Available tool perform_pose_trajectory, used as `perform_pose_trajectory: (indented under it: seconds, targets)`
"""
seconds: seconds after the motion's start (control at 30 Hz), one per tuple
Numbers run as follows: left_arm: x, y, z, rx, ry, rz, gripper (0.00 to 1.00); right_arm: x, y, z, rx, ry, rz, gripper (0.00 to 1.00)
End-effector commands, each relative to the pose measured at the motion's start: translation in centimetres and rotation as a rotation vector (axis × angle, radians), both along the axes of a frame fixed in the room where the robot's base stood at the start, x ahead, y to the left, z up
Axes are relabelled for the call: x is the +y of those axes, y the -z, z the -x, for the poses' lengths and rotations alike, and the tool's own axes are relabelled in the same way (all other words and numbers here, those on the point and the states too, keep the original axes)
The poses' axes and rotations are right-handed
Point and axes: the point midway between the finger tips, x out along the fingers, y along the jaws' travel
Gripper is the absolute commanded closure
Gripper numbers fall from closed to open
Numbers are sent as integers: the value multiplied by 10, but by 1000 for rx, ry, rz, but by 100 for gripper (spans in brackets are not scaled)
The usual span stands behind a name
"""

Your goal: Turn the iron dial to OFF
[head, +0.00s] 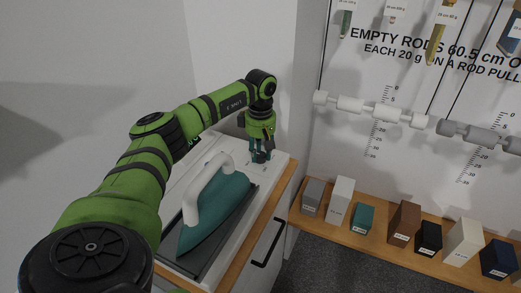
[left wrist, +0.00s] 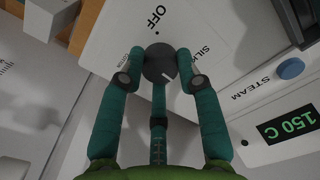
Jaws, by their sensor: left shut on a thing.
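The iron dial (left wrist: 160,60) is a dark round knob on a white panel in the left wrist view. A short light mark shows on its lower right part, away from the OFF label (left wrist: 157,18). A SILK label (left wrist: 205,50) is to the right of the dial. My left gripper (left wrist: 161,80) has its teal fingers closed around the dial's sides. In the head view my left gripper (head: 261,153) points down at the far end of the white top, mostly hiding the dial. My right gripper is not in view.
A teal iron (head: 215,210) with a white handle rests on a dark plate beside my arm. A blue button (left wrist: 290,68) and a display (left wrist: 287,124) reading 150 C are right of the dial. A shelf (head: 375,240) with several blocks stands at right.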

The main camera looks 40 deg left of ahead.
Motion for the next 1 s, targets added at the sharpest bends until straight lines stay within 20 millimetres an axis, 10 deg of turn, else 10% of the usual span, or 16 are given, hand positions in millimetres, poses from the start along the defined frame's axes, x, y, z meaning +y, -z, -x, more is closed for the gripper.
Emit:
perform_pose_trajectory:
  seconds: [1.0]
  targets:
    - [-1, 1, 1, 7, -965, 0, 98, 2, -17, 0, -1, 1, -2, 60]
